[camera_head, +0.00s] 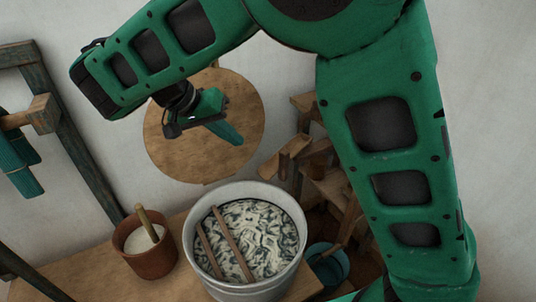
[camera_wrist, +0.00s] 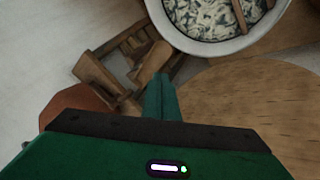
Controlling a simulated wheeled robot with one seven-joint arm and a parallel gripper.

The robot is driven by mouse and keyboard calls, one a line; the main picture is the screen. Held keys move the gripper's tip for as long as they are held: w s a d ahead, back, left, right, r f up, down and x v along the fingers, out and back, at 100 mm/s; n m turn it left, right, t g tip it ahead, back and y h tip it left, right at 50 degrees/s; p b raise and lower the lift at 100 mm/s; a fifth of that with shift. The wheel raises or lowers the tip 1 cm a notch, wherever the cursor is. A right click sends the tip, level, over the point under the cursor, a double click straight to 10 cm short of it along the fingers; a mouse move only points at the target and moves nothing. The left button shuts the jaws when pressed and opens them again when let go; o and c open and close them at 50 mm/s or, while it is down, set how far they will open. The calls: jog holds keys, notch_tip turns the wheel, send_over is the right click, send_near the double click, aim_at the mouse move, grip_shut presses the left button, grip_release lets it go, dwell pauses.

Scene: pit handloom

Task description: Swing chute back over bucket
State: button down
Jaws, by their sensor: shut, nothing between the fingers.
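A small wooden trough, which looks like the chute (camera_head: 286,153), sticks out from a wooden stand right of the round board in the head view. Wooden trough-like pieces also show in the wrist view (camera_wrist: 150,64); I cannot tell which is the chute. A teal bucket (camera_head: 328,266) stands low, right of the grey tub, partly hidden by my arm and a slanted wooden piece. My gripper (camera_head: 232,137) is shut and empty above the round board, left of the trough. In the wrist view its teal fingers (camera_wrist: 160,98) appear close to the wooden pieces, with no clear contact.
A grey metal tub (camera_head: 298,215) of patterned cloth or liquid, with two sticks across it, stands on a wooden table (camera_head: 90,284). A brown pot (camera_head: 153,257) with a stick is beside it. A round wooden board (camera_head: 165,150) lies below my gripper. A wooden frame (camera_head: 70,130) stands left.

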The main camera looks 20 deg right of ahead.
send_over(269, 173)
jog(key=a, duration=0.1)
jog(key=f, duration=0.8)
jog(key=shift+w+a, duration=0.1)
jog(key=shift+w, duration=0.15)
jog(key=shift+s+d, duration=0.25)
jog(key=shift+d, duration=0.35)
jog(key=shift+s, duration=0.1)
